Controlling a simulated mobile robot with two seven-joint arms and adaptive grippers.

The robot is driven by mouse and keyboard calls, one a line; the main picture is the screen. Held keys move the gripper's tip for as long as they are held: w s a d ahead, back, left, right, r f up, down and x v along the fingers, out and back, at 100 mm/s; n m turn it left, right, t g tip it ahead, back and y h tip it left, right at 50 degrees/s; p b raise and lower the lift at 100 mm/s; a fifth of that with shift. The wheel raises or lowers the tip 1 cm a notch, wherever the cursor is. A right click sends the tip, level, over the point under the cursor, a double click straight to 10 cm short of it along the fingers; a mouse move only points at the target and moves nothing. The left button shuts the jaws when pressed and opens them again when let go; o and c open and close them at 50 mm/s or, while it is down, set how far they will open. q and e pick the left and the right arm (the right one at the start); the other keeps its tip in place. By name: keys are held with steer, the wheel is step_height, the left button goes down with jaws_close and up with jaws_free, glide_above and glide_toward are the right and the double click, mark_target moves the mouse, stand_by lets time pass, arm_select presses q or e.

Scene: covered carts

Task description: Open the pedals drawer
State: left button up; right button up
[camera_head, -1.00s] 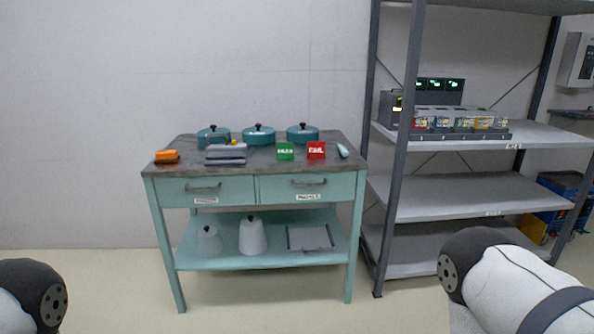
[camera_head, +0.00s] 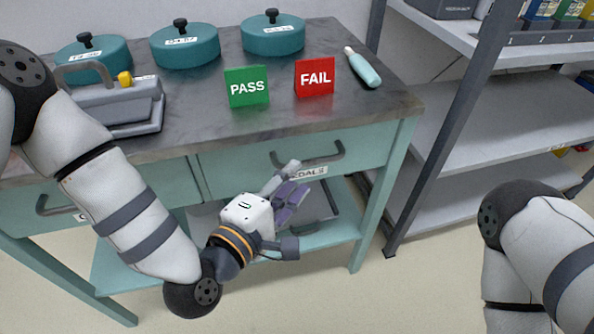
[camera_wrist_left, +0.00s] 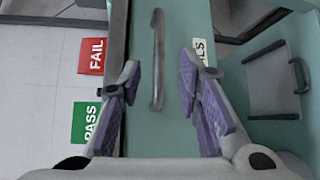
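The pedals drawer (camera_head: 235,178) is the right-hand drawer of the green cart and sits closed. Its label (camera_head: 312,172) is partly covered by my gripper. The grey bar handle (camera_head: 340,152) runs across the drawer front. My left gripper (camera_head: 293,180) is in front of the drawer, its fingers pointing at the handle. In the left wrist view the gripper (camera_wrist_left: 162,72) is open, and the handle (camera_wrist_left: 157,60) lies between the two purple-padded fingers, apparently not touched. My right arm shows at the right edge of the head view; its gripper is out of the picture.
A metal shelf rack (camera_head: 460,120) stands close on the right.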

mark_target(308, 165)
arm_select(q)
steer(key=x, duration=0.6)
steer(key=shift+w+d, duration=0.2)
steer(key=shift+d, duration=0.05)
steer(key=shift+r, duration=0.1)
jaws_close()
